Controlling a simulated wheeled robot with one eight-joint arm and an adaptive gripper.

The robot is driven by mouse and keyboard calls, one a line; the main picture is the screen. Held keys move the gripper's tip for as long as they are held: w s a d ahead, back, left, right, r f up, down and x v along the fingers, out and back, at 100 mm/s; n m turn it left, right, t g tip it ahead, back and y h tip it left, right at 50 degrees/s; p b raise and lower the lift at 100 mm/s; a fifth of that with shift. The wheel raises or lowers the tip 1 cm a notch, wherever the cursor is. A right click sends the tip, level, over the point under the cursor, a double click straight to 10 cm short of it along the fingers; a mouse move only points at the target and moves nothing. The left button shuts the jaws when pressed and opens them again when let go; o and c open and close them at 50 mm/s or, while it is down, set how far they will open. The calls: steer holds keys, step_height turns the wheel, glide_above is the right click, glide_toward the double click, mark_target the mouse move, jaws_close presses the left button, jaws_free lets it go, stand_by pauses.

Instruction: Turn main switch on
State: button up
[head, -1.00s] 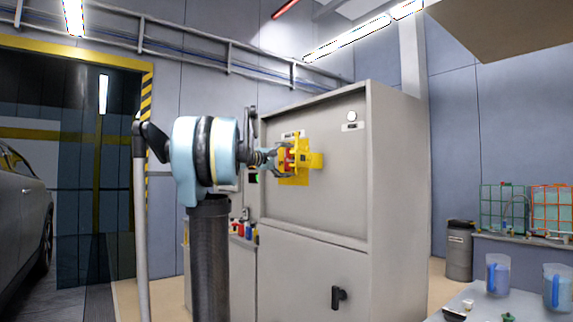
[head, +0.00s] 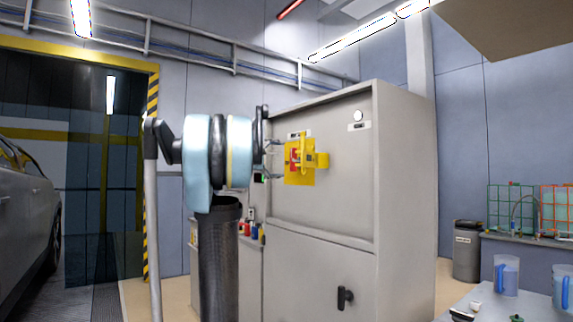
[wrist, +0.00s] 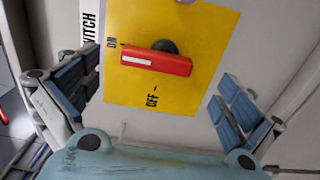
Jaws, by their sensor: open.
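The main switch is a red handle (head: 293,158) on a yellow plate (head: 305,178) on the front of a grey cabinet. In the wrist view the red handle (wrist: 155,60) lies across the yellow plate (wrist: 205,28), its labelled end beside the printed ON. OFF is printed lower on the plate, away from the handle's end. My gripper (head: 277,160) is just left of the plate in the head view. Its spread fingers also show in the wrist view (wrist: 158,78), either side of the plate, with nothing between them and apart from the handle.
The grey cabinet (head: 400,200) carries a round white lamp or button (head: 358,116) and a black lower door handle (head: 345,298). A table with blue jugs (head: 507,275) is at lower right. A bin (head: 467,250) stands behind. A car (head: 28,210) is at left.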

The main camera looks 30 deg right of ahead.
steer(key=shift+s+a, duration=0.15)
steer(key=shift+a, duration=2.1)
steer(key=shift+f, duration=0.1)
